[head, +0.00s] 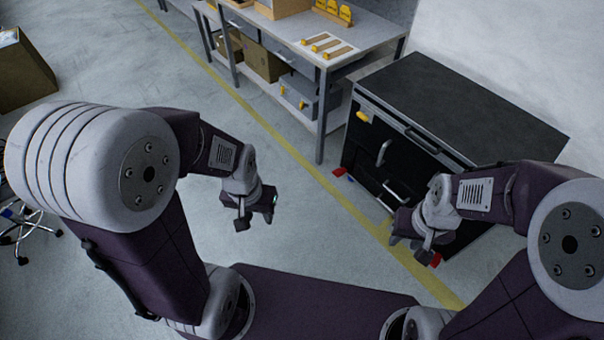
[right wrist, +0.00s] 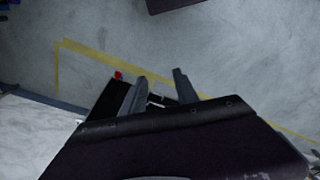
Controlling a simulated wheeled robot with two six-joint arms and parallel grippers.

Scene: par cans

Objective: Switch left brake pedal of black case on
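The black case (head: 450,110) stands at the right in the head view, with handles on its front. A red brake pedal (head: 340,172) shows low at its left front corner. Another red pedal (head: 436,261) shows low at its right front corner, partly behind my right gripper. My right gripper (head: 397,238) is in front of the case's right part. In the right wrist view its two fingers (right wrist: 160,76) are apart with nothing held. A red pedal (right wrist: 118,76) shows there beside the dark case. My left gripper (head: 274,204) hangs over open floor, left of the case; its finger gap is unclear.
A grey workbench (head: 350,35) with boxes on its shelf stands left of the case. A yellow floor line (head: 270,128) runs past the bench and the case front. A cardboard box (head: 22,75) stands at far left. The floor before the case is clear.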

